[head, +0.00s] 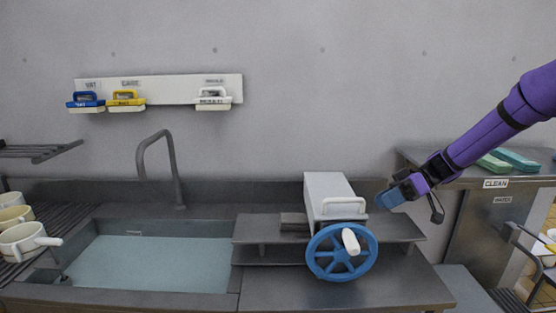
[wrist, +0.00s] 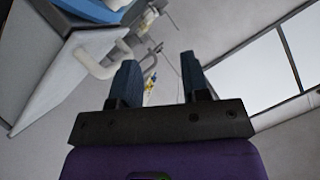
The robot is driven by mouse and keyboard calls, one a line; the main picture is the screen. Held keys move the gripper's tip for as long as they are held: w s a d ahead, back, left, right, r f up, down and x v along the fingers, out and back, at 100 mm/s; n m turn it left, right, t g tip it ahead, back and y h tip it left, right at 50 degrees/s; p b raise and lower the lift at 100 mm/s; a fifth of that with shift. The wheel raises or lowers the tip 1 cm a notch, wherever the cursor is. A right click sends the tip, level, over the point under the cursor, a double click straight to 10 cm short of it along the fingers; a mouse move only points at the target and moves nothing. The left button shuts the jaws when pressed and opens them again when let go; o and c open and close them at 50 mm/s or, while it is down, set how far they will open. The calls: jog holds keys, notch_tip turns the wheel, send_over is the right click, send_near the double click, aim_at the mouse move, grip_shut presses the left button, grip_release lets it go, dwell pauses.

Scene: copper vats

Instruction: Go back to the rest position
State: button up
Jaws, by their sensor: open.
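My gripper (head: 386,198) is at the end of my purple arm, which reaches in from the right in the head view. It is in the air just right of a grey box-shaped device with a blue handwheel (head: 316,244). In the wrist view my gripper (wrist: 160,82) shows two dark blue fingers apart, with nothing between them. The grey device also shows in the wrist view (wrist: 45,85), at the upper left, beside the fingers and apart from them.
A sink (head: 150,264) with water is at left, with mugs (head: 24,240) on a rack beside it. Brushes hang on a wall rail (head: 160,88). At right a steel cabinet marked CLEAN (head: 470,180) holds green cloths or pads (head: 516,159). The counter (head: 395,285) right of the handwheel is clear.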

jog(key=s+a+r+m+t+h, duration=0.1)
jog(key=s+r+m+h, duration=0.3)
jog(key=s, duration=0.4)
jog(key=s+a+r+m+t+h, duration=0.1)
jog(key=s+r+m+h, duration=0.1)
jog(key=s+r+h, duration=0.5)
jog(key=s+d+r+m+t+h, duration=0.1)
jog(key=s+d+m+t, duration=0.1)
jog(key=s, duration=0.6)
jog(key=s+d+r+m+t, duration=0.2)
jog(key=s+m, duration=0.3)
jog(key=s, duration=0.3)
jog(key=shift+s+d+r+m+t+h, duration=0.2)
jog(key=shift+s+m+t+h, duration=0.15)
jog(key=shift+t, duration=0.55)
